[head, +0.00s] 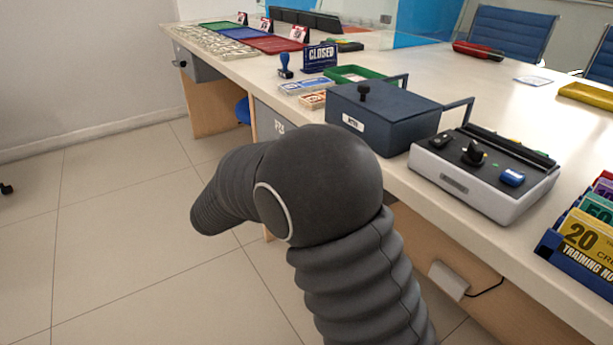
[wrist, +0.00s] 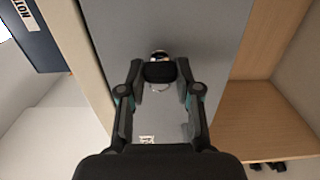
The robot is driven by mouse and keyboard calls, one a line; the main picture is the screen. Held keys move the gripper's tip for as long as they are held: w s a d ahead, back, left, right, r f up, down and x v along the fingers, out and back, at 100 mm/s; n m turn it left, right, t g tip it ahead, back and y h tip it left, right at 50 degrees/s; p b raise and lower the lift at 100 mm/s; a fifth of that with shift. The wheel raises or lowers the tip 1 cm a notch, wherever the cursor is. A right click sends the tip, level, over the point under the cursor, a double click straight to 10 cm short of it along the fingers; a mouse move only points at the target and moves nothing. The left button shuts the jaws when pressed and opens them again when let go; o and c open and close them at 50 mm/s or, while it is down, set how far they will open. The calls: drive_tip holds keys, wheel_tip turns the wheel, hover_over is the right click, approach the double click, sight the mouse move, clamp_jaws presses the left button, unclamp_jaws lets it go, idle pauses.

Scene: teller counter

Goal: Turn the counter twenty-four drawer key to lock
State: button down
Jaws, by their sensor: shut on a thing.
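My gripper (wrist: 160,78) shows in the wrist view, with its two fingers closed on either side of the dark key head (wrist: 160,71). The key sits at a round metal lock on the grey drawer front (wrist: 190,28). A small white label (wrist: 147,139) is on the same drawer front, too small to read surely. In the head view the grey drawer front (head: 268,120) shows under the counter, partly behind my arm. My gripper and the key are hidden there by my arm. The key's exact turn angle is hard to tell.
On the counter (head: 440,85) above stand a dark blue box (head: 385,112) with a raised handle and a grey device (head: 470,190) with knobs. A note rack (head: 585,235) is at the right edge. A wooden panel (wrist: 265,120) borders the drawer.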

idle(0.4)
drive_tip(key=c, duration=0.8)
unclamp_jaws()
drive_tip(key=v, duration=1.2)
drive_tip(key=shift+n, duration=0.3)
